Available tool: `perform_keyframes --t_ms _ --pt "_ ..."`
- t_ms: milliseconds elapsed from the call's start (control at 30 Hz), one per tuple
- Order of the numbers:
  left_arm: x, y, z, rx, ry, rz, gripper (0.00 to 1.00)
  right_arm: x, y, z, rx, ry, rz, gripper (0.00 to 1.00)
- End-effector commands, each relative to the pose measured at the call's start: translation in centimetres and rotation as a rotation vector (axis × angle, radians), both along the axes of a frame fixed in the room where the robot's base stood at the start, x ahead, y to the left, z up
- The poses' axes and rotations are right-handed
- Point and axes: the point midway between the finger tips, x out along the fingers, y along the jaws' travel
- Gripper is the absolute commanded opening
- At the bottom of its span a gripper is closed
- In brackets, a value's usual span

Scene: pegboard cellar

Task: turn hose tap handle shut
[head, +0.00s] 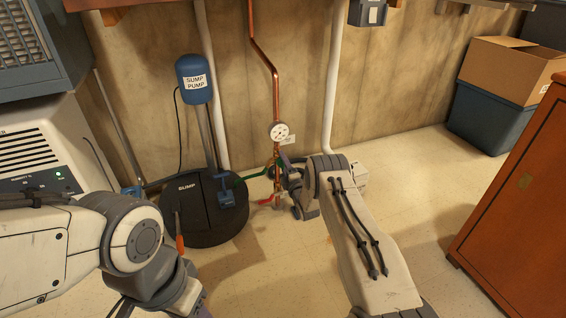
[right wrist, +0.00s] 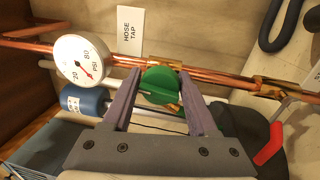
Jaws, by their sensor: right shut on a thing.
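The hose tap's round green handle (right wrist: 160,86) sits on the copper pipework in the right wrist view, below the sign reading HOSE TAP (right wrist: 130,30). My right gripper (right wrist: 163,88) has its two purple-grey fingers on either side of the handle and is shut on it. In the head view my right gripper (head: 283,168) is at the pipe just below the pressure gauge (head: 279,132) and largely hides the tap. The gauge also shows in the wrist view (right wrist: 82,62). My left gripper (head: 196,304) is partly cut off at the bottom edge of the head view; its opening is hidden.
A red lever (head: 267,202) sits low on the pipe, also seen in the wrist view (right wrist: 270,145). The black sump lid (head: 205,225) and blue sump pump (head: 195,78) stand left. A wooden cabinet (head: 520,200) stands right.

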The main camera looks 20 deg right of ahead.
Motion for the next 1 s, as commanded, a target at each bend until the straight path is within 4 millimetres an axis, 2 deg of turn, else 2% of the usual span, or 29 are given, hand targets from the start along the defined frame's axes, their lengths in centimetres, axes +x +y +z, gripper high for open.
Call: perform_keyframes --t_ms 300,867,900,933,967,1000 --pt "0.00 0.00 0.25 0.000 0.000 0.000 0.50 -0.09 0.12 -0.27 -0.128 0.002 0.003 0.03" --pt "0.00 0.00 0.27 0.000 0.000 0.000 0.50 -0.11 0.09 -0.33 -0.158 0.002 0.003 0.03" --pt "0.00 0.00 0.27 0.000 0.000 0.000 0.50 -0.11 0.09 -0.33 -0.158 0.003 0.002 0.67" --pt "0.00 0.00 0.27 0.000 0.000 0.000 0.50 -0.11 0.09 -0.34 -0.158 0.003 0.002 0.78" --pt "0.00 0.00 0.27 0.000 0.000 0.000 0.50 -0.10 0.08 -0.32 -0.158 0.002 0.002 0.85" --pt "0.00 0.00 0.27 0.000 0.000 0.000 0.50 -0.09 0.06 -0.29 -0.158 0.002 0.002 0.85"
